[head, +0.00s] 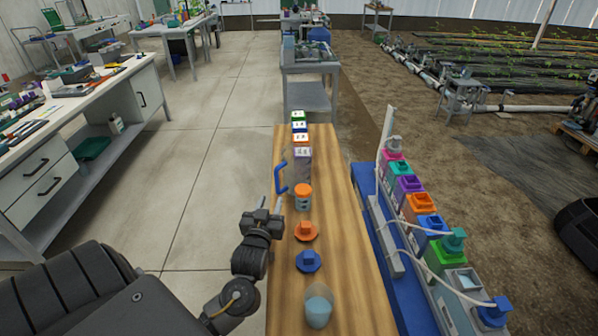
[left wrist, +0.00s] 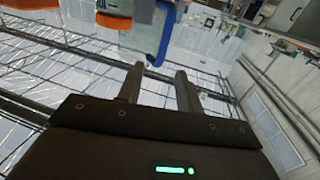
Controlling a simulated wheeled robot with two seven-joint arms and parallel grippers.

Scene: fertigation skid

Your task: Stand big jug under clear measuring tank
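The big jug looks clear, with a blue handle (head: 281,178) on its left side; it stands on the wooden bench (head: 345,270). Its see-through body is hard to make out. The blue handle also shows in the left wrist view (left wrist: 167,38), ahead of the fingers. My left gripper (head: 281,205) is at the bench's left edge, just short of the handle. Its two fingers (left wrist: 158,76) are apart with nothing between them. A pale, clear-looking tank (head: 463,281) near the front of the skid may be the measuring tank; I cannot be sure. My right gripper is not in view.
On the bench are an orange-capped container (head: 303,196), an orange cap (head: 305,231), a blue cap (head: 308,261), a cup of pale blue liquid (head: 319,307) and labelled boxes (head: 300,128). Coloured tanks (head: 409,188) and white hoses line the blue skid. The floor left is clear.

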